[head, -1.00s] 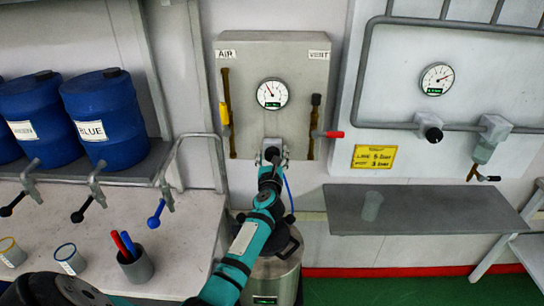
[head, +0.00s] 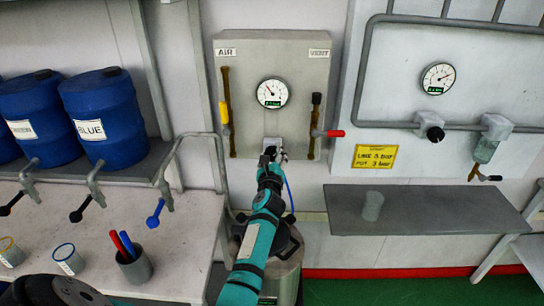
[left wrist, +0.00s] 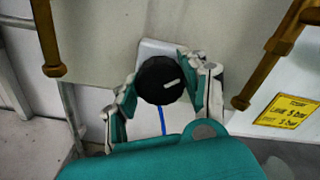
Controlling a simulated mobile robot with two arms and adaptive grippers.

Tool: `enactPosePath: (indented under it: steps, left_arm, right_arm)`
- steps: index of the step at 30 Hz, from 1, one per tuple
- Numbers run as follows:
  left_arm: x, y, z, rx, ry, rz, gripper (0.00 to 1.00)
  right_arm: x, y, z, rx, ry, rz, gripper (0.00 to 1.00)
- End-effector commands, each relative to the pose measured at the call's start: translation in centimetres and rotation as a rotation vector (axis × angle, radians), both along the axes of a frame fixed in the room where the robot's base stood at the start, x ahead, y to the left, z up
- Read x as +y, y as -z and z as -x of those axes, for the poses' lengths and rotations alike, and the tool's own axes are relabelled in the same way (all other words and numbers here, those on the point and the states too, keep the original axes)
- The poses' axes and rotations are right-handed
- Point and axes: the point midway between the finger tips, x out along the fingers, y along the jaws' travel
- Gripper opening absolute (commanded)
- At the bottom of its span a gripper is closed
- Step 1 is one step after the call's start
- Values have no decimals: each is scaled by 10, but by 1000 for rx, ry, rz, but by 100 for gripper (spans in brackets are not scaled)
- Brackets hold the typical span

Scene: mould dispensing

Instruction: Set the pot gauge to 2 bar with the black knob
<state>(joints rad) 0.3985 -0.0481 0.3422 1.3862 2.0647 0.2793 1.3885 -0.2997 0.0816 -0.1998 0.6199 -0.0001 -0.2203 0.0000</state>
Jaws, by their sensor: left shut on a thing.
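The pot gauge (head: 272,93) is the round white dial on the grey panel with the AIR and VENT labels. Its needle points up and to the left; its small green readout is too small to read. Below it, my left gripper (head: 273,154) is shut on the black knob. In the left wrist view the black knob (left wrist: 153,82) sits between the fingers (left wrist: 158,86), its white mark pointing right and slightly up. In the head view the gripper mostly hides the knob. My right gripper is not in view.
A yellow-handled valve (head: 225,112) and a red-handled valve (head: 328,134) flank the panel's gauge. At right are another gauge (head: 438,78), a second black knob (head: 434,134) and a yellow card (head: 374,157). A metal pot (head: 285,275) stands below my arm; a grey shelf (head: 440,212) juts out right.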

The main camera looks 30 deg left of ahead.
Motion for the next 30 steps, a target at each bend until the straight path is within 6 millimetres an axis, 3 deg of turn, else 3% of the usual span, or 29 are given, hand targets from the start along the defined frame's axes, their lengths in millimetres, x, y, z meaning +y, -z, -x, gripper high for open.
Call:
enactPosePath:
  steps: [2, 3, 8, 20, 30]
  left_arm:
    - [0, 1, 0, 2, 0, -1, 12]
    - [0, 1, 0, 3, 0, -2, 46]
    - [0, 0, 0, 3, 0, -3, 67]
    - [-4, 0, 7, 4, 0, -6, 68]
    - [-40, 1, 65, 4, 0, -2, 68]
  right_arm:
    - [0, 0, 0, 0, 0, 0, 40]
    - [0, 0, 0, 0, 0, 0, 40]
    - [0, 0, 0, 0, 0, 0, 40]
    - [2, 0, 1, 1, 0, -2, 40]
    - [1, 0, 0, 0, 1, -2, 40]
